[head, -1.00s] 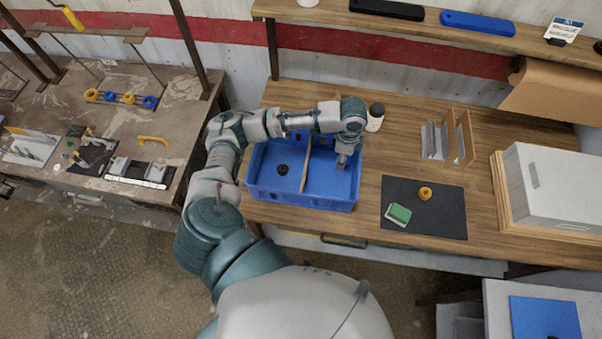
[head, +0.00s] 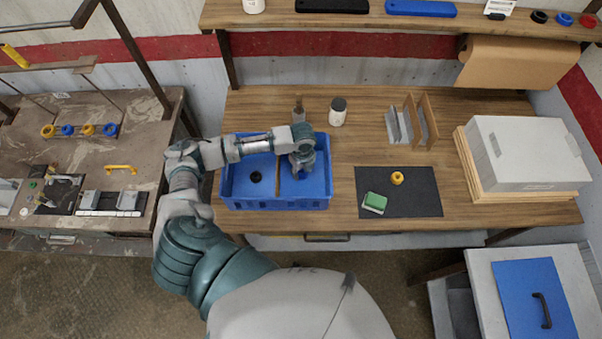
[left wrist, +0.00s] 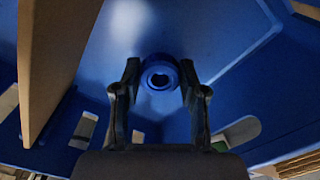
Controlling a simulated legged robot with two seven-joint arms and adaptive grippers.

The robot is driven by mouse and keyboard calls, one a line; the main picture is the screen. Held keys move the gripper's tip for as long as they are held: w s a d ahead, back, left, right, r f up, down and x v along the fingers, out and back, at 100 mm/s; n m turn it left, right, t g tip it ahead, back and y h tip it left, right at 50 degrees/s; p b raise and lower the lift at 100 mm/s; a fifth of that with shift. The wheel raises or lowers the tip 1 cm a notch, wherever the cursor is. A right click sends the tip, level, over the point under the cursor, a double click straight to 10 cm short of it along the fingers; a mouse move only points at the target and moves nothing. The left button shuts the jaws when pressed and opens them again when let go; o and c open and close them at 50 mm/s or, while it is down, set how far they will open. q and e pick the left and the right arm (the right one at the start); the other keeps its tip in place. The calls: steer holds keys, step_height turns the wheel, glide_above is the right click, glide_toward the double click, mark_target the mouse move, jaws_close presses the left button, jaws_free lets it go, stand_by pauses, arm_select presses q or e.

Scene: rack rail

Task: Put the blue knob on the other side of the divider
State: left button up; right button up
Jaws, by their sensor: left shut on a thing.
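The blue bin (head: 318,203) stands on the wooden bench. A thin wooden divider (head: 278,177) splits it into left and right compartments. The divider also shows at the left of the left wrist view (left wrist: 55,60). My left gripper (head: 302,174) is over the right compartment, pointing down. In the left wrist view, its two fingers (left wrist: 160,80) are shut on the blue knob (left wrist: 160,72), a round ring-like piece. In the head view the knob is mostly hidden under the gripper. I cannot tell whether it touches the bin floor. My right gripper is not in view.
A black knob (head: 256,177) lies in the left compartment. A white jar with a dark lid (head: 338,114) stands behind the bin. A dark mat (head: 412,200) to the right holds a yellow knob (head: 397,178) and a green block (head: 374,202).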

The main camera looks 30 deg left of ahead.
mark_target(303, 172)
arm_select(q)
steer(key=shift+d+f, duration=0.2)
steer(key=shift+f, duration=0.85)
steer(key=o, duration=1.1)
steer(key=shift+f, duration=0.1)
steer(key=shift+o, duration=0.2)
steer(key=shift+a, duration=0.1)
steer(key=shift+r, duration=0.2)
step_height(303, 172, up, 12)
steer(key=shift+f, duration=0.15)
